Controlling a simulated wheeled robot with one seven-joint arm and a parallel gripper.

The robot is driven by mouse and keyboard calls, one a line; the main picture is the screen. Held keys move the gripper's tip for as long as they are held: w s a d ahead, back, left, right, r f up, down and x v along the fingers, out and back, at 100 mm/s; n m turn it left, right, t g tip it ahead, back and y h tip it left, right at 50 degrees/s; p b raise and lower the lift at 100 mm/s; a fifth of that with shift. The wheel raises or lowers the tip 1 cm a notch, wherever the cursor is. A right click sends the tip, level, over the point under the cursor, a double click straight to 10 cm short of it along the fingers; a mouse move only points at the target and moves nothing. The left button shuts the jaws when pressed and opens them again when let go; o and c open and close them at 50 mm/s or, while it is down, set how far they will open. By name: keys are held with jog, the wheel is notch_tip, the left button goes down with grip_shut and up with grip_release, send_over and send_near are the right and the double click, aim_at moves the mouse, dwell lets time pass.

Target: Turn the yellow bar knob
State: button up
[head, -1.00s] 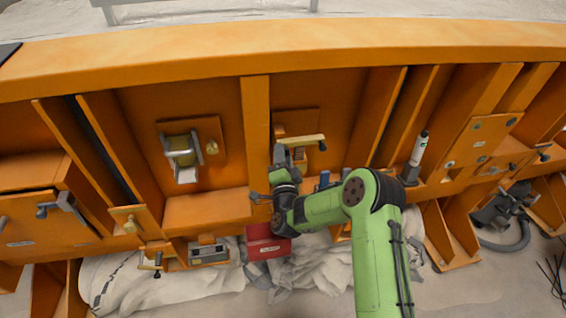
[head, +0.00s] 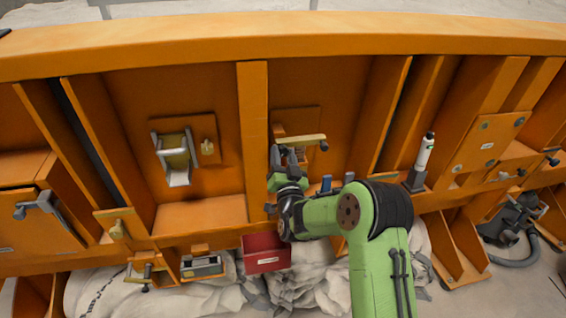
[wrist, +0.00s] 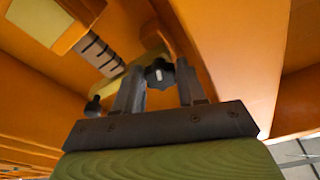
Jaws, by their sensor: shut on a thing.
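The pale yellow bar (head: 302,140) stands out from the orange panel, right of the upright rib. It slants across the wrist view (wrist: 113,83) with a small black knob (wrist: 93,106) at its lower left end. A dark lobed knob (wrist: 159,73) at the bar's other end sits between the fingertips of my gripper (wrist: 160,85). My gripper is shut on this knob. In the head view my gripper (head: 284,157) is just below the bar's left end, and its fingers hide the lobed knob there.
A metal bracket (head: 178,175) and a small yellowish knob (head: 208,146) are on the panel to the left. A red box (head: 265,258) is below my gripper. A white cylinder (head: 424,155) stands to the right. Orange ribs stand close on both sides.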

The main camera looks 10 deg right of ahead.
dwell(0.5)
jog(key=o, duration=0.7)
jog(key=shift+c, duration=0.2)
jog(key=shift+s, duration=0.1)
jog(key=b+v, duration=0.2)
jog(key=v, duration=1.3)
jog(key=shift+s+f, duration=0.15)
jog(key=shift+s, duration=0.15)
